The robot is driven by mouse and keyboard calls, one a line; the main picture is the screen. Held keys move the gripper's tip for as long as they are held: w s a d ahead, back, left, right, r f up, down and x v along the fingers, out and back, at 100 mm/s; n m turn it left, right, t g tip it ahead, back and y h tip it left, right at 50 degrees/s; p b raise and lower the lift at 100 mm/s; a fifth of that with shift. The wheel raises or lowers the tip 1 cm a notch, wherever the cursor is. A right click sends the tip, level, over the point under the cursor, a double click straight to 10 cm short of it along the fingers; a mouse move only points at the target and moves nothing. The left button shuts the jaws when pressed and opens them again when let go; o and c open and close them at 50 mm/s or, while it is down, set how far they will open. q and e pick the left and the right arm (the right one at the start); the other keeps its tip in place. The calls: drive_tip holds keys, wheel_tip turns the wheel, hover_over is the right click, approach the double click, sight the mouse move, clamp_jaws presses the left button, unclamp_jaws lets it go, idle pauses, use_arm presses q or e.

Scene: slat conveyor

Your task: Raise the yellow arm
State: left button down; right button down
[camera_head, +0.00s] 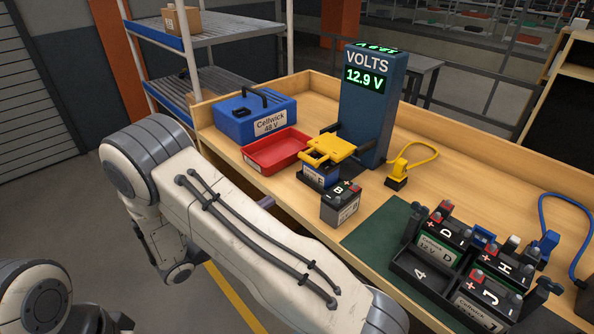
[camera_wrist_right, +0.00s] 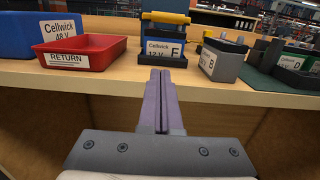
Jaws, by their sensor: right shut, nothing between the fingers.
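The yellow arm (camera_head: 328,150) sticks out from the blue voltage tester (camera_head: 372,105), whose display reads 12.9 V. It lies low and about level over a blue-and-black battery marked F (camera_head: 320,172). In the right wrist view the yellow arm's front bar (camera_wrist_right: 165,17) runs across above battery F (camera_wrist_right: 162,48). My right gripper (camera_wrist_right: 161,100) has its purple fingers shut and empty, pointing at the bench edge below battery F, apart from the yellow arm. In the head view its fingers (camera_head: 265,202) barely show behind my arm. My left gripper is out of view.
A red RETURN tray (camera_head: 262,166) and blue Cellwick case (camera_head: 237,122) lie left of the tester. A grey battery B (camera_head: 341,206) stands right of battery F. A yellow looped lead (camera_head: 396,183) and black battery rack (camera_head: 420,275) are farther right. The bench front edge is close.

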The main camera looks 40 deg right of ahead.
sight(295, 195)
drive_tip(key=d+p, duration=0.1)
drive_tip(key=d, duration=0.5)
drive_tip(key=d+p, duration=0.1)
drive_tip(key=d, duration=0.3)
drive_tip(key=shift+w+r+p, duration=0.3)
drive_tip(key=shift+r, duration=0.1)
drive_tip(key=shift+d+r+p, duration=0.25)
drive_tip(key=shift+r+p, duration=0.45)
drive_tip(key=shift+r, duration=0.55)
drive_tip(key=shift+d+r, duration=0.1)
drive_tip(key=shift+r, duration=0.5)
drive_tip(key=shift+w+r+p, duration=0.1)
drive_tip(key=shift+p, duration=0.25)
